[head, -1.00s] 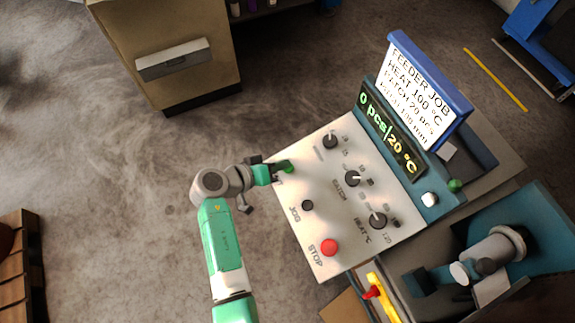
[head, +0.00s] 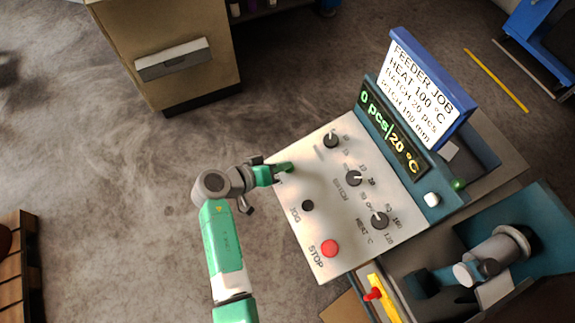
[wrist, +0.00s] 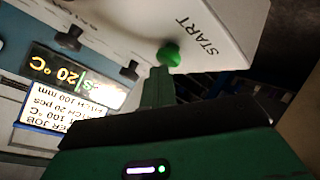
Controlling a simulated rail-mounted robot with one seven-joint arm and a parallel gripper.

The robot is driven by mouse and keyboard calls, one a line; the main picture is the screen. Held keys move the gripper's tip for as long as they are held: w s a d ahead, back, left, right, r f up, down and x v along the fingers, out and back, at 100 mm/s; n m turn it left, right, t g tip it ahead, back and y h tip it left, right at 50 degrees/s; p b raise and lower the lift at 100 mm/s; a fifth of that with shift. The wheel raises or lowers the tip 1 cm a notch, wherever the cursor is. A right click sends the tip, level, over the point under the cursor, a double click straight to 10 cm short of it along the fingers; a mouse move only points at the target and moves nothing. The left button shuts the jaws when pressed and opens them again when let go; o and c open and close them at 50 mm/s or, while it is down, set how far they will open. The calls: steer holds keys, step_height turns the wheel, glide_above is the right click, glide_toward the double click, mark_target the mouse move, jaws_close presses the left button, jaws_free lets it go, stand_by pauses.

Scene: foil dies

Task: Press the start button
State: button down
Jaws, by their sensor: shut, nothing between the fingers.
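The green start button (wrist: 169,55) shows in the wrist view on the pale panel, beside the printed word START. My gripper (wrist: 160,72) is shut and empty, its fingertips right at the button; I cannot tell whether they touch it or how far it is pressed. In the head view my gripper (head: 279,169) reaches the panel's upper left edge, where a green spot shows at the fingertips. The hand partly covers the START lettering there. The feeder's control panel (head: 325,205) is tilted in the view.
The panel carries a red STOP button (head: 330,248), a dark JOG button (head: 308,205) and three dark knobs, one the heat knob (head: 379,220). The display (head: 391,128) reads 0 pcs, 20 °C. A job sign (head: 420,90) stands behind it. Bare floor lies left of the panel.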

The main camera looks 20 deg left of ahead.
steer(key=shift+w+f, duration=0.1)
steer(key=shift+f, duration=0.2)
steer(key=shift+r, duration=0.1)
stand_by(0.3)
steer(key=shift+s+a+r+p, duration=0.1)
steer(key=shift+s+r+p, duration=0.15)
steer(key=shift+r+p, duration=0.45)
